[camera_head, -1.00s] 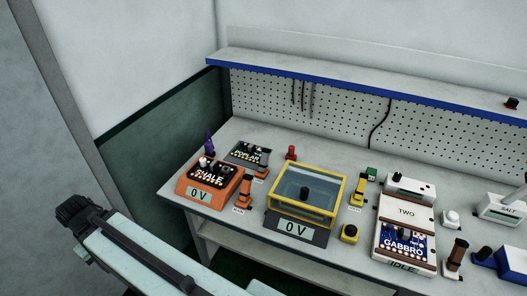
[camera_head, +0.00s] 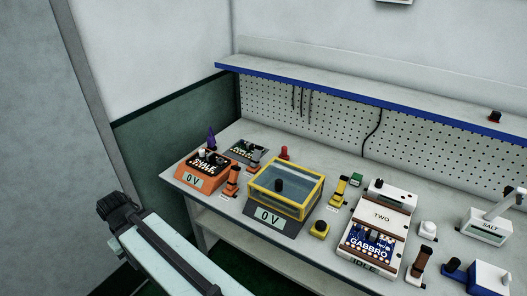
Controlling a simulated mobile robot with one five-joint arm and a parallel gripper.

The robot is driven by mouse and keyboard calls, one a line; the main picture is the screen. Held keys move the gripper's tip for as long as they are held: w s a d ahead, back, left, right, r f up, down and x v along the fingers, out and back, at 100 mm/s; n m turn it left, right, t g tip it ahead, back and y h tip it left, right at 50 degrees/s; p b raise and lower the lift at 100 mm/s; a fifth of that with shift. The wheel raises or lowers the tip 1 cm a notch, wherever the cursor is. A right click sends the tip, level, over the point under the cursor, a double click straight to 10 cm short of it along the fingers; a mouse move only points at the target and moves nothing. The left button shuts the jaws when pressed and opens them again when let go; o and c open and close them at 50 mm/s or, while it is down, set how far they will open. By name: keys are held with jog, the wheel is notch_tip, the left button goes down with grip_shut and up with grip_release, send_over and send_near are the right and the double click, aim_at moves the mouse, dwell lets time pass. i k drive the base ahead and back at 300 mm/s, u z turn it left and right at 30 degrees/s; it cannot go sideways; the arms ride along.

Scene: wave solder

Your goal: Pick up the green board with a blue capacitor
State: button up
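A dark board with pale lettering and small parts (camera_head: 247,149) lies at the back left of the bench, behind the orange unit. It looks dark green, but it is too small to tell whether it carries a blue capacitor. A second dark board, marked SHALE (camera_head: 206,163), sits on the orange unit (camera_head: 199,182) with a 0 V display. A blue board marked GABBRO (camera_head: 369,245) lies on the white machine (camera_head: 390,207). My arm reaches in from the bottom left, well in front of the bench. My gripper's fingers do not show.
A yellow-framed clear box (camera_head: 288,204) stands mid-bench on a dark unit reading 0 V. Orange, red and yellow small posts stand around it. A SALT device (camera_head: 486,228) and a blue-and-white box (camera_head: 489,280) are at the right. A blue-edged shelf (camera_head: 370,99) runs above the bench.

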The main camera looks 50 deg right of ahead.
aim_at(244, 149)
jog(key=u, duration=0.15)
jog(key=i, duration=1.4)
jog(key=z, duration=0.05)
